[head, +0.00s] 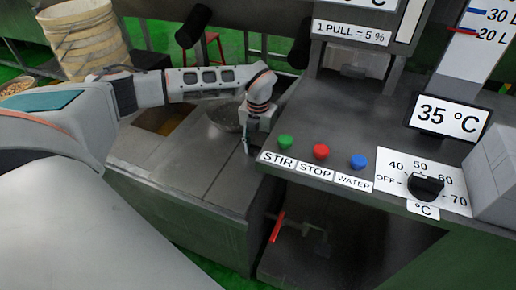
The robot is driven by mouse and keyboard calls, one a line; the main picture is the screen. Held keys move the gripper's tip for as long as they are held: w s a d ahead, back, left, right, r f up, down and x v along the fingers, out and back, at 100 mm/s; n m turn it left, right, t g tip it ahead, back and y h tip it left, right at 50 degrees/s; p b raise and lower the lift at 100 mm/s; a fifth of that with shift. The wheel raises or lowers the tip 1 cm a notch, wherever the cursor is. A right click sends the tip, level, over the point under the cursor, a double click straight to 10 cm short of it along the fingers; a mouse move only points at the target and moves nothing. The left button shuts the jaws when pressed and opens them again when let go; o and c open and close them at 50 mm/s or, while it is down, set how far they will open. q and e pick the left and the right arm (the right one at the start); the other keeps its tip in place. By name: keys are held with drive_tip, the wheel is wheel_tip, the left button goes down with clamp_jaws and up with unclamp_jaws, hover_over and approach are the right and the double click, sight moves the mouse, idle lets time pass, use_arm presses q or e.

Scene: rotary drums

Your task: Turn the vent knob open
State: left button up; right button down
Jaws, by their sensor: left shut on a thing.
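My left gripper (247,142) points down beside the left edge of the control panel. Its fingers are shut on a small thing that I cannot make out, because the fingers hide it. I see no knob labelled as a vent. A black dial knob (426,187) sits on a white scale marked OFF to 70 and °C, at the right of the panel, well apart from the gripper. My right gripper is not in view.
Green, red and blue buttons labelled STIR (286,142), STOP (321,151) and WATER (358,161) line the panel. A display (447,117) reads 35 °C. A dark bowl (222,118) lies just left of the gripper. A red handle (277,227) is below the panel.

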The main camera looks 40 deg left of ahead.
use_arm(q)
drive_tip(key=shift+r+n+p, duration=0.25)
drive_tip(key=shift+n+p, duration=0.55)
drive_tip(key=shift+p, duration=0.1)
drive_tip(key=shift+r+n+p, duration=0.1)
drive_tip(key=shift+n+p, duration=0.7)
drive_tip(key=shift+p, duration=0.05)
drive_tip(key=shift+n+p, duration=1.6)
drive_tip(key=shift+n, duration=0.2)
drive_tip(key=shift+n+p, duration=0.8)
drive_tip(key=shift+n, duration=0.1)
drive_tip(key=n+p, duration=0.2)
drive_tip(key=n, duration=0.1)
drive_tip(key=n+p, duration=0.2)
drive_tip(key=shift+s+f, duration=0.1)
drive_tip(key=shift+f, duration=0.15)
drive_tip(key=n+p, duration=0.1)
drive_tip(key=n, duration=0.1)
drive_tip(key=shift+n+p, duration=0.3)
drive_tip(key=shift+f+n+p, duration=0.1)
drive_tip(key=shift+n+p, duration=0.2)
drive_tip(key=shift+n, duration=0.6)
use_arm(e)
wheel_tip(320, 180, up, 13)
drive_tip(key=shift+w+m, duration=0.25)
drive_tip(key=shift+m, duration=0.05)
